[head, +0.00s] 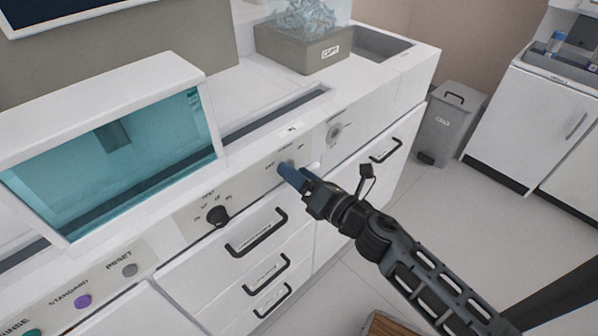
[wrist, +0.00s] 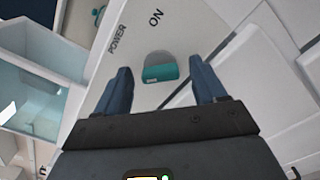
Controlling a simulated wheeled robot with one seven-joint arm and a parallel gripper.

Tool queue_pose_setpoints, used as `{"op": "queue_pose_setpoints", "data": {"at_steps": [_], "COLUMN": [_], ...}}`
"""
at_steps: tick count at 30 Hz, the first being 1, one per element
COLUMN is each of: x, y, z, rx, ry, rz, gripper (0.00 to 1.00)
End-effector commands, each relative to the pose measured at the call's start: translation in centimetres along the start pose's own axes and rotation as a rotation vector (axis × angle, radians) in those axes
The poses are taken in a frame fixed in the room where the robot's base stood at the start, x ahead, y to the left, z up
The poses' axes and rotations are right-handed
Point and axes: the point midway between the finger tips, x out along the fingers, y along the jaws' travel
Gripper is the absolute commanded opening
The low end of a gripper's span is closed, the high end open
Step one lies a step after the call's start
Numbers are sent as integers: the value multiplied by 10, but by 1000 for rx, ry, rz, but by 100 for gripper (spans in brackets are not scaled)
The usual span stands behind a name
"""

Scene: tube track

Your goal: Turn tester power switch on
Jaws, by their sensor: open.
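The power switch (wrist: 160,68) is a rounded grey knob with a teal face on the white tester panel (wrist: 215,25). The words POWER and ON are printed beside it in the wrist view. My gripper (wrist: 161,80) is open, with one blue finger on each side of the switch and a visible gap to each. In the head view my gripper (head: 290,173) reaches the sloped front panel from the lower right. Its fingers largely hide the switch there. I cannot tell how near the fingertips are to the panel surface.
Drawer handles (head: 257,233) stick out below. A teal-windowed box (head: 110,150) stands on the left. The floor (head: 480,210) at right is clear.

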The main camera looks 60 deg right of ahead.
Motion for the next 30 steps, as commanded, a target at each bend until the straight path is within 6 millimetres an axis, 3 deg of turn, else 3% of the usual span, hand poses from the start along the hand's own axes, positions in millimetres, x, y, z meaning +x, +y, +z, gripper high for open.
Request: {"op": "queue_pose_setpoints", "data": {"at_steps": [7,24,30], "x": [0,0,0], "y": [0,0,0], "z": [0,0,0], "rx": [0,0,12], "ry": [0,0,1], "rz": [0,0,0], "gripper": [69,15,14]}}
